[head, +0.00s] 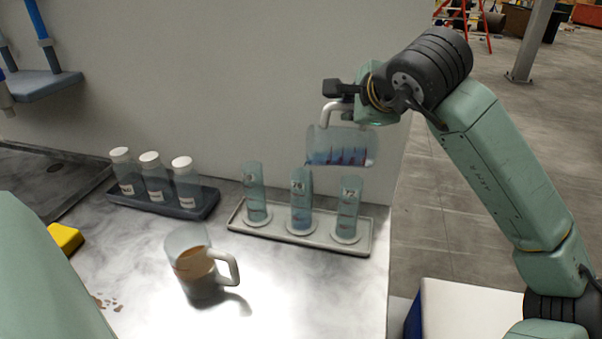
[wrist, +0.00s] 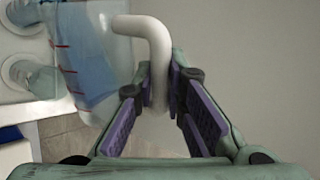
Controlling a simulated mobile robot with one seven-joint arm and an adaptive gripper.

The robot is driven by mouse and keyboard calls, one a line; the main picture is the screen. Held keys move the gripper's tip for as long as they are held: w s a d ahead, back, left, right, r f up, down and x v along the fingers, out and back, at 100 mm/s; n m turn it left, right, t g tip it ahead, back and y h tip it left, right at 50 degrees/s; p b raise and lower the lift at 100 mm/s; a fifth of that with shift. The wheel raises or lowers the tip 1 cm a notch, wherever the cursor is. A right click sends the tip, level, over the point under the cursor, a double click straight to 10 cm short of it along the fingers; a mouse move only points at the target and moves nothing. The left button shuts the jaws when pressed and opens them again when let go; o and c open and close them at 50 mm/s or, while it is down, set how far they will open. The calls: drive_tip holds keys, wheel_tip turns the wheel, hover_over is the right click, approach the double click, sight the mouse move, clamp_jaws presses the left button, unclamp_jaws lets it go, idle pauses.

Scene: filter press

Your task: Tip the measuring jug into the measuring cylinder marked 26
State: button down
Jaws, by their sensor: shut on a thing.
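My gripper (head: 338,98) is shut on the jug's white handle, which shows between the fingers in the wrist view (wrist: 155,50). I cannot see a falling stream clearly.
The cylinders stand in a pale tray (head: 262,232). A second jug (head: 197,262) with brown liquid stands in front. Several white-capped bottles (head: 157,180) sit in a dark tray at left. A yellow block (head: 66,238) is farther left. The bench ends right of the pale tray.

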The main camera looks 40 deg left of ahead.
sight(335, 103)
drive_tip(key=shift+s+a+r+n+t+h+b, duration=0.65)
drive_tip(key=shift+s+a+r+n+t, duration=0.25)
drive_tip(key=shift+s, duration=0.2)
idle(1.9)
drive_tip(key=shift+a, duration=0.1)
